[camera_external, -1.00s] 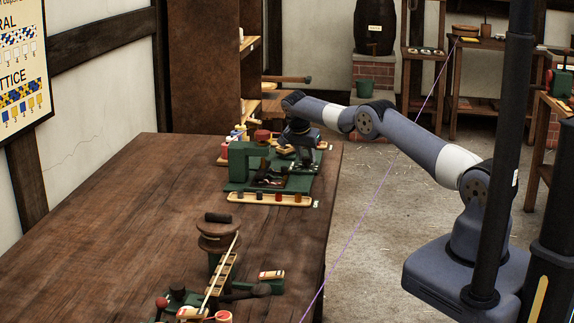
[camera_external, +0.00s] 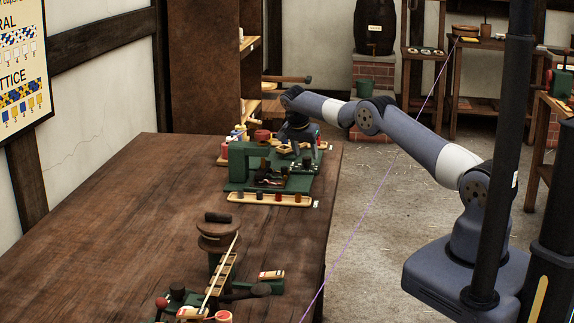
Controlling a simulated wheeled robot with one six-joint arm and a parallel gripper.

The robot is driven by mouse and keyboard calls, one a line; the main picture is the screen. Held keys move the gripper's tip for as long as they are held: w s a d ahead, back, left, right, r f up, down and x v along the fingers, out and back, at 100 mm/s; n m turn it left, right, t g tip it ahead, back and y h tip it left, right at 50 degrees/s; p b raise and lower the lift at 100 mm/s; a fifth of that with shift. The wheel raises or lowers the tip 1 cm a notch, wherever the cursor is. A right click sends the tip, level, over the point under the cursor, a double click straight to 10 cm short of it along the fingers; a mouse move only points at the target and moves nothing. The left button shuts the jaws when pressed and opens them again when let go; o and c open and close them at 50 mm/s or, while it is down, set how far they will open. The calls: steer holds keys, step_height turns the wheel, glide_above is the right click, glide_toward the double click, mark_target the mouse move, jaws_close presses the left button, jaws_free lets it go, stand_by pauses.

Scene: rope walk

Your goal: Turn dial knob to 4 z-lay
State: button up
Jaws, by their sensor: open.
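A green bench machine (camera_external: 238,163) stands at the far right part of the long wooden table. It carries several small dark, red and wooden parts. The dial knob and its markings are too small or hidden to tell apart at this distance. My gripper (camera_external: 296,150) points down over the machine's back right part, close to its small fittings. It is open, with nothing visibly held. I cannot tell whether its fingers touch any part of the machine.
A wooden tray (camera_external: 232,197) with several small spools lies along the machine's front. A second green device with a wooden wheel (camera_external: 219,228) stands nearer on the wooden table (camera_external: 130,215). The table's left and middle are bare. Shelves stand behind.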

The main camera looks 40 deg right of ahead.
steer(key=v, duration=0.9)
steer(key=shift+d, duration=0.1)
steer(key=w+d+f+n+t+h+b, duration=0.1)
steer(key=w+d+n+t, duration=0.25)
steer(key=d+n, duration=0.6)
steer(key=w+d+f+n+t+h+b, duration=0.15)
steer(key=d+n+t, duration=0.35)
steer(key=n, duration=0.7)
steer(key=n+t+y, duration=0.2)
steer(key=n+y, duration=1)
steer(key=n, duration=2.1)
glide_toward(310, 158)
steer(key=shift+m+g, duration=0.25)
steer(key=p+x, duration=0.1)
steer(key=x, duration=0.8)
steer(key=shift+w+r+p, duration=0.15)
steer(key=shift+w+p, duration=0.1)
steer(key=shift+p, duration=0.05)
